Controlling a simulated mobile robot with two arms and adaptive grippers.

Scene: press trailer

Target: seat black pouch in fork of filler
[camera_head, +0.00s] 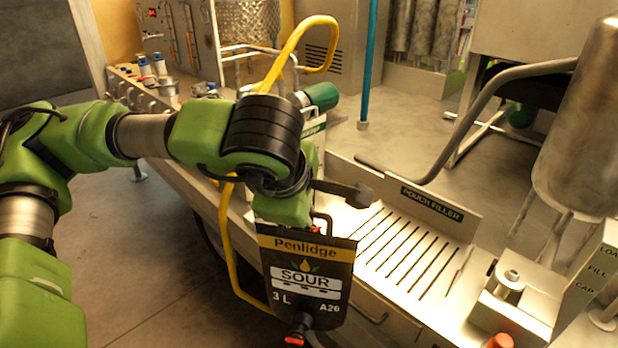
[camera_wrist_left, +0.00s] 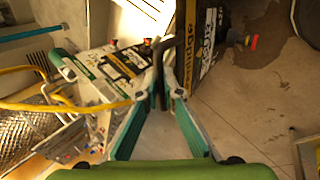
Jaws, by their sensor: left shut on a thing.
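The black pouch (camera_head: 306,283), with a yellow "Penlidge" band, a white "SOUR" label and "3 L", hangs below my left gripper (camera_head: 285,212). In the left wrist view the fingertips (camera_wrist_left: 160,92) close beside the pouch (camera_wrist_left: 203,48). The pouch filler (camera_head: 440,206) is a steel bench with a slotted tray (camera_head: 405,250), right of the pouch. The pouch hangs in front of the bench's near edge. I cannot make out the fork clearly. My right gripper is out of view.
A yellow hose (camera_head: 233,250) loops behind my left arm. A small block with a metal cylinder (camera_head: 510,281) and a load/fill/cap sign (camera_head: 597,270) stand at the right. A large steel vessel (camera_head: 585,125) hangs at the upper right. Floor is open at lower left.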

